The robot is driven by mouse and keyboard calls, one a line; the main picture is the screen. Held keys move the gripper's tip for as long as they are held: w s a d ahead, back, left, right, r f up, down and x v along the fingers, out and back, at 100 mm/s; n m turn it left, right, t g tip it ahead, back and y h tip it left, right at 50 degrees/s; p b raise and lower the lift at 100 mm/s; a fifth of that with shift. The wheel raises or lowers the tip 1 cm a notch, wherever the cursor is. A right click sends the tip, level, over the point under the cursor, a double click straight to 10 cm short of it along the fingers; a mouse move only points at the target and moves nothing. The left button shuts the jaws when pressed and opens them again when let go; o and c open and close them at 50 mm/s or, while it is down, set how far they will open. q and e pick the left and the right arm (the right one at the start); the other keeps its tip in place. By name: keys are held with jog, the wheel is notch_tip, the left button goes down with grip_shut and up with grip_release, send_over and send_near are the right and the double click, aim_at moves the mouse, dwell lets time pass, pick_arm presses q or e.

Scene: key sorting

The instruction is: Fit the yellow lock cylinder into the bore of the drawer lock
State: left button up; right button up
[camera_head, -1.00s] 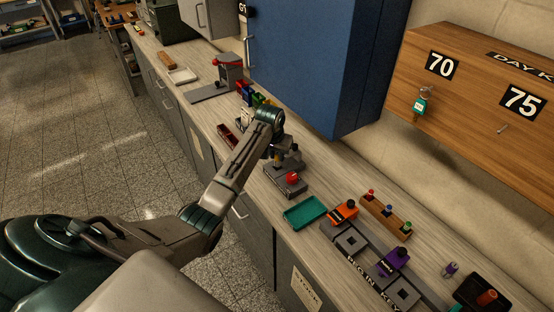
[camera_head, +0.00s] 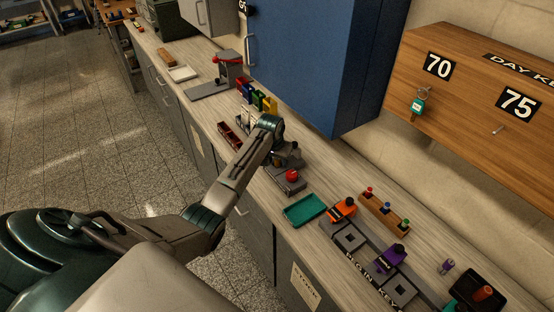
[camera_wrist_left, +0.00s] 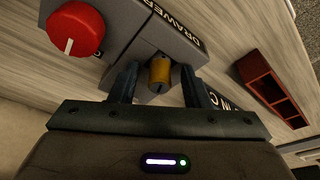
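The yellow lock cylinder (camera_wrist_left: 159,72) shows in the left wrist view, at the recess of the grey drawer lock block (camera_wrist_left: 190,42) lettered "DRAWER". Its near end still stands out; how deep it sits I cannot tell. My left gripper (camera_wrist_left: 160,80) has its fingers on either side of the cylinder, with a visible gap to each, so it looks open. A red knob (camera_wrist_left: 75,28) sits on the same fixture. In the head view my left gripper (camera_head: 279,161) is over the far end of the drawer lock (camera_head: 288,186), and the cylinder is hidden. My right gripper is out of view.
A dark red divided box (camera_head: 230,135) lies beyond the gripper, and a teal tray (camera_head: 304,212) lies nearer. An orange lock piece (camera_head: 342,208), a wooden rack (camera_head: 384,214) with colored pieces and a purple piece (camera_head: 391,258) are farther right. A blue cabinet (camera_head: 310,60) overhangs the bench.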

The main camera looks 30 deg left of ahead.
pick_arm(q)
jog(key=shift+r, duration=0.15)
jog(key=shift+r, duration=0.3)
jog(key=b+v, duration=0.2)
jog(key=v, duration=0.9)
jog(key=shift+r, duration=0.2)
